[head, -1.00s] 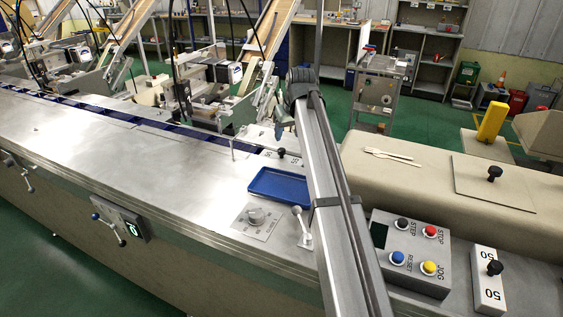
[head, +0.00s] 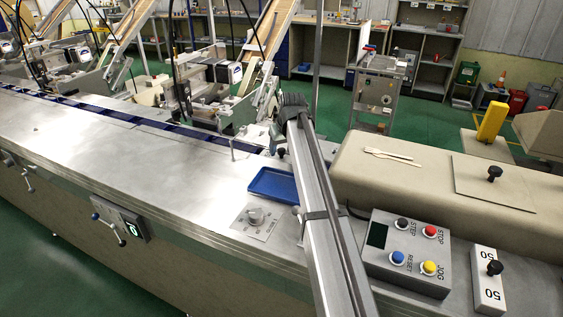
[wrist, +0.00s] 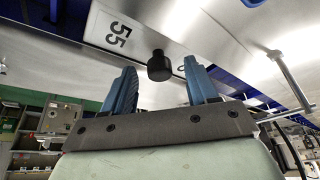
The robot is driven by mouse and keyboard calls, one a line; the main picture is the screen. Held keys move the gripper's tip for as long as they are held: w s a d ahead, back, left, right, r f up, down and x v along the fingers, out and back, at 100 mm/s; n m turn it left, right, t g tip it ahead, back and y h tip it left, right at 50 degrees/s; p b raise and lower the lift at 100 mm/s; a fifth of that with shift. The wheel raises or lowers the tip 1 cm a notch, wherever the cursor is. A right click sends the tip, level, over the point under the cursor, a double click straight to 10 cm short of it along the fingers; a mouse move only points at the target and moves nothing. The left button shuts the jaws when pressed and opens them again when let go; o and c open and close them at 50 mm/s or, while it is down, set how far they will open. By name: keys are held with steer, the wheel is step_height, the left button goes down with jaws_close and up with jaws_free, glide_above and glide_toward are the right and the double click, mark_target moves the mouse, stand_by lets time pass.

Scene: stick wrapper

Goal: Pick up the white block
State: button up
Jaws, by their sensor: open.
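A white block marked 55 (wrist: 112,32) with a black knob (wrist: 159,66) shows in the wrist view. My gripper (wrist: 160,72) is open and empty. Its two blue fingers stand apart, and the knob appears between and just beyond their tips; I see no contact. In the head view my gripper (head: 277,137) is over the metal bench top by the blue channel, and my arm hides most of this block. A second white block marked 50 (head: 488,285), also with a black knob, sits at the lower right, away from my gripper.
A blue tray (head: 273,185) lies just left of my arm. A grey button box (head: 405,252) and a beige housing (head: 430,180) stand to its right. A thin upright rod (wrist: 290,75) is close to the right in the wrist view. The bench top at left is clear.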

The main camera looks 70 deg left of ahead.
steer(key=shift+c, duration=0.4)
jaws_close()
